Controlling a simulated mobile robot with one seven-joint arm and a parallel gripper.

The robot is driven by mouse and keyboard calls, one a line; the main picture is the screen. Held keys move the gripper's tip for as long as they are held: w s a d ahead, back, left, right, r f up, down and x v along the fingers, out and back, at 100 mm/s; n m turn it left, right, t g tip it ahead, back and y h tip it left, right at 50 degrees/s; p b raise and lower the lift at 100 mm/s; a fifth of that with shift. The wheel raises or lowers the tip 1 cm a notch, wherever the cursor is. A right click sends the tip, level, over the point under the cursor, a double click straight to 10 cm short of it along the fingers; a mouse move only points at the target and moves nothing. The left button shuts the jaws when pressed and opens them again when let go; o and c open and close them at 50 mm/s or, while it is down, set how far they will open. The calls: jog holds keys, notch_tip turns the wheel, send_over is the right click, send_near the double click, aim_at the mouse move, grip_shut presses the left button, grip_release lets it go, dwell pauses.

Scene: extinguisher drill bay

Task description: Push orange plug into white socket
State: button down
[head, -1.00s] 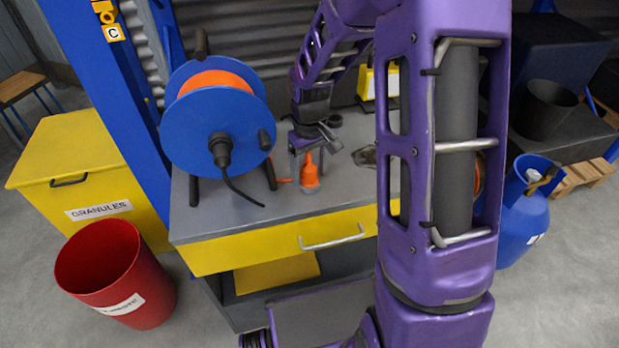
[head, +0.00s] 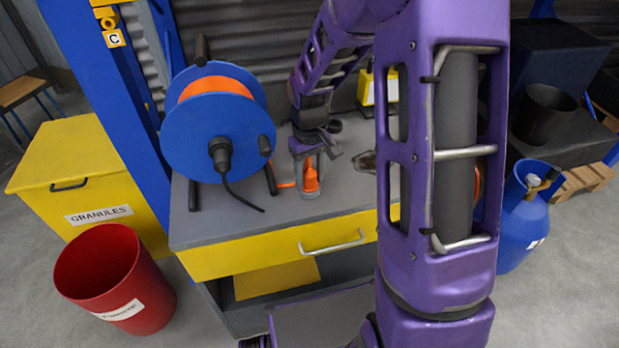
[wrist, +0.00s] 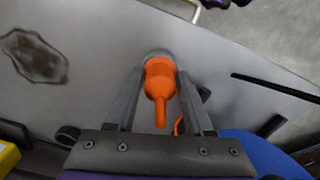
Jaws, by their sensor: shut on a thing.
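The orange plug (head: 311,179) stands upright above the bench top, its narrow cable end toward my wrist. It also shows in the wrist view (wrist: 159,80), wide end facing the bench. My gripper (head: 309,172) is shut on it, one finger on each side; the fingers also show in the wrist view (wrist: 160,78). A pale grey round socket (wrist: 156,53) shows at the plug's far end, mostly hidden behind it. In the head view the socket (head: 310,194) is a small grey piece under the plug. How deep the plug sits in it I cannot tell.
A blue cable reel (head: 185,135) stands left of my gripper, with a black lead on the grey bench (head: 225,222). A dark stained patch (wrist: 33,56) lies on the bench to the right in the head view. A yellow box (head: 367,88) stands behind.

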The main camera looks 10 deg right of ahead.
aim_at(310, 174)
notch_tip(310, 174, up, 9)
jog(key=shift+p, duration=0.85)
jog(key=shift+s+r, duration=0.3)
jog(key=shift+r, duration=0.3)
jog(key=s+r+p, duration=0.2)
jog(key=s+r, duration=0.1)
jog(key=s, duration=0.4)
jog(key=s+r+p, duration=0.2)
jog(key=s+p, duration=0.1)
jog(key=s, duration=0.4)
jog(key=shift+s+r, duration=0.2)
jog(key=shift+r, duration=0.2)
dwell(0.4)
jog(key=d+r+p, duration=0.1)
jog(key=d+r, duration=0.1)
jog(key=d, duration=0.7)
jog(key=d+r+p, duration=0.1)
jog(key=d, duration=0.9)
jog(key=shift+w+d+r, duration=0.3)
jog(key=shift+w+r, duration=0.1)
dwell(0.8)
